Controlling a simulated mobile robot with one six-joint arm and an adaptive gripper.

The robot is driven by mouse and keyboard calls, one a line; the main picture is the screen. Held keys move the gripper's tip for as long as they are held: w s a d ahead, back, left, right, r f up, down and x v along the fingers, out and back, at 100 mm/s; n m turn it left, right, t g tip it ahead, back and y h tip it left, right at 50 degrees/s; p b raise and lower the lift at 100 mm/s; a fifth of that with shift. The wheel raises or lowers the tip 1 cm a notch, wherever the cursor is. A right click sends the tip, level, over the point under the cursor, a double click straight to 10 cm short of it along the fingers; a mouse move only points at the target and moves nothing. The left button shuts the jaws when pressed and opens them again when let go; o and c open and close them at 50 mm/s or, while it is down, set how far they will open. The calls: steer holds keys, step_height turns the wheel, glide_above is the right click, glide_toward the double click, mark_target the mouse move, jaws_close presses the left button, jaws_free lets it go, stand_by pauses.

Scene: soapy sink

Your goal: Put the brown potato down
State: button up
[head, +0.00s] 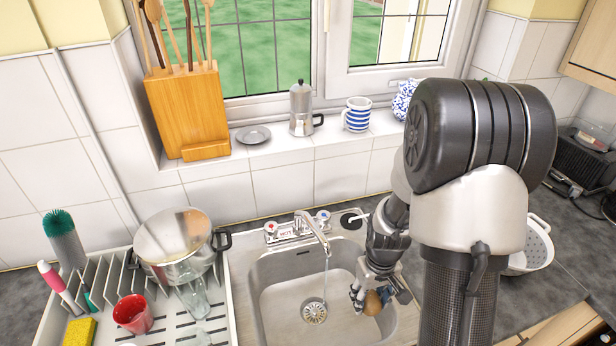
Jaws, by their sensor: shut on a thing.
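The brown potato (373,303) is in my gripper (376,297), at the right part of the sink (283,268) in the head view. My gripper is shut on it, with fingers on both sides of it. The potato appears over the right side of the basin. I cannot tell how high it is above the bottom or whether it touches anything. My arm covers the area to the right of the sink.
A tap (313,232) runs water into the basin beside a drain (314,312). Left stands a dish rack (62,322) with a pot (175,246), a red cup (133,314) and glasses. A white colander (530,247) is at the right. The basin's left and middle are clear.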

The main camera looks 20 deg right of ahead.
steer(key=w+a+b, duration=0.3)
steer(key=a, duration=0.3)
steer(key=w+a+b, duration=0.3)
steer(key=w+a, duration=0.1)
steer(key=a, duration=0.3)
steer(key=shift+a+b, duration=0.2)
steer(key=shift+b, duration=0.2)
steer(key=shift+r, duration=0.1)
